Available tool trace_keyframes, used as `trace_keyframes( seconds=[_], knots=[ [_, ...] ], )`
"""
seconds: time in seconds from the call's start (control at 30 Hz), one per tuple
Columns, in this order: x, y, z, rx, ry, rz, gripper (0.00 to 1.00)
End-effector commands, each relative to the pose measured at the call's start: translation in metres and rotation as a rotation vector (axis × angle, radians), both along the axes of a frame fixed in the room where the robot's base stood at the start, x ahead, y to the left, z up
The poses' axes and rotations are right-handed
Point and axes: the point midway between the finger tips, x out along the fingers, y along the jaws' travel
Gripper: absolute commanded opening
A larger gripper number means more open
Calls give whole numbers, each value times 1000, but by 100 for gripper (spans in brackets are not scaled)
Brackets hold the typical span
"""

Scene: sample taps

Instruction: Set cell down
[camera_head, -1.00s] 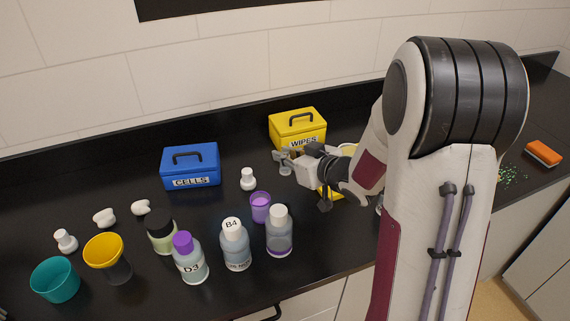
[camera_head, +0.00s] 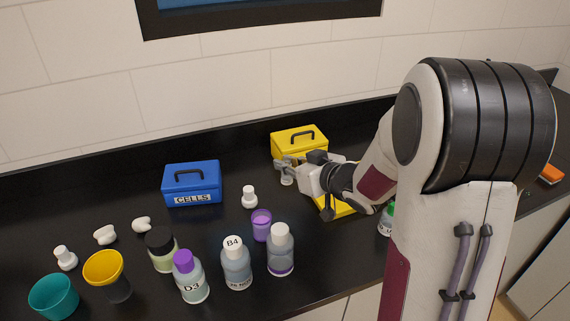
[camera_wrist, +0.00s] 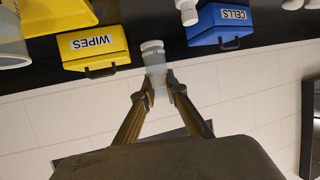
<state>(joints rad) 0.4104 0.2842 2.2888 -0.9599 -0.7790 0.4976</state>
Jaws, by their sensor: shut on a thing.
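The cell is a small pale cylinder (camera_wrist: 153,58) with a white end. My gripper (camera_wrist: 159,86) is shut on it; the fingertips press its lower part in the wrist view. In the head view my gripper (camera_head: 286,170) is by the yellow WIPES box, over the black counter. The cell is small and hard to make out there. I cannot tell if it touches the counter. The blue CELLS box (camera_head: 191,184) is to the left of my gripper; it also shows in the wrist view (camera_wrist: 222,26).
The yellow WIPES box (camera_head: 300,142) is close behind my gripper. A white piece (camera_head: 249,197), a purple cup (camera_head: 262,224) and several bottles, such as the B4 bottle (camera_head: 236,264), stand to the left and in front.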

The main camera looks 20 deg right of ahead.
Motion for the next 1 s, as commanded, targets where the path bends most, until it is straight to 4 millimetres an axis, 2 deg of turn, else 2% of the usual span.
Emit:
trace_keyframes(
  seconds=[0.23,0.43,0.7,0.83,1.0],
  knots=[
    [2,12,-4,3,6,21,2],
    [15,40,-13,7,13,74,2],
    [69,80,-15,-3,3,118,2],
    [97,94,-13,-8,-1,115,2],
    [128,102,-8,-9,-7,88,2]
  ],
)
